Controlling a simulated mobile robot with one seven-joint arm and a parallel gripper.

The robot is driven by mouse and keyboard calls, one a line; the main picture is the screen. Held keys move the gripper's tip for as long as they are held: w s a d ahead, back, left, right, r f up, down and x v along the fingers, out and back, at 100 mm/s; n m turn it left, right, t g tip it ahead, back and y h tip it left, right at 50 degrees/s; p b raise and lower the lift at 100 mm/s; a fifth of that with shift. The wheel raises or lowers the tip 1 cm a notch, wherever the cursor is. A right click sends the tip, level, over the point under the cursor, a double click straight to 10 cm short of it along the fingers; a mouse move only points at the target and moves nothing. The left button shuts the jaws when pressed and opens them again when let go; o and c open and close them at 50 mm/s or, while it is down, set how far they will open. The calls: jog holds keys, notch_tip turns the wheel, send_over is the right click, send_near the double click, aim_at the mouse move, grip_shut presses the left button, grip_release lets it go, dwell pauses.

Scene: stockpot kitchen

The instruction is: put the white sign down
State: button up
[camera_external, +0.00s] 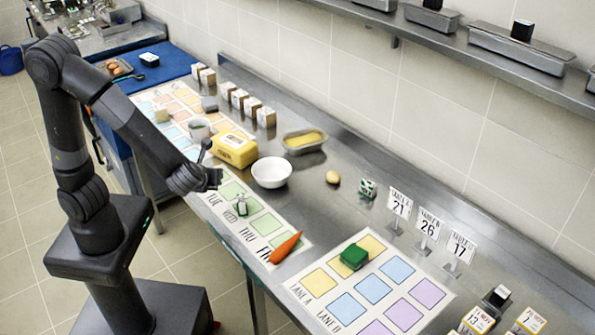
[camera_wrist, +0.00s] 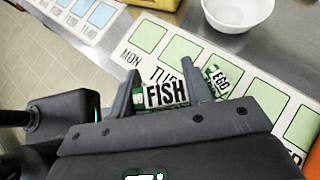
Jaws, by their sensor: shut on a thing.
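A white sign with the word FISH (camera_wrist: 166,93) is between the two fingers of my gripper (camera_wrist: 160,82) in the wrist view. My gripper is shut on it. In the outside view my gripper (camera_external: 216,178) is at the front edge of the counter, beside the weekday mat (camera_external: 262,238) with green squares; the held sign cannot be made out there. A second white sign marked EGG (camera_wrist: 221,78) stands on the mat just beyond the right finger; a small green-and-white sign also shows on the mat in the outside view (camera_external: 241,206). I cannot tell whether the held sign touches the mat.
A white bowl (camera_external: 271,172) and a yellow box (camera_external: 235,149) stand behind the mat. A carrot (camera_external: 286,247) lies at the mat's right end. Farther right are a lane mat (camera_external: 330,285) with a green block (camera_external: 354,257) and several numbered signs (camera_external: 428,226).

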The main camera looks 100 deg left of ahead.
jog(key=x, duration=0.8)
jog(key=r+x, duration=0.1)
jog(key=x, duration=0.4)
jog(key=shift+s+a, duration=0.1)
jog(key=shift+a, duration=0.4)
jog(key=shift+f, duration=2.05)
jog(key=shift+f, duration=0.15)
jog(key=o, duration=1)
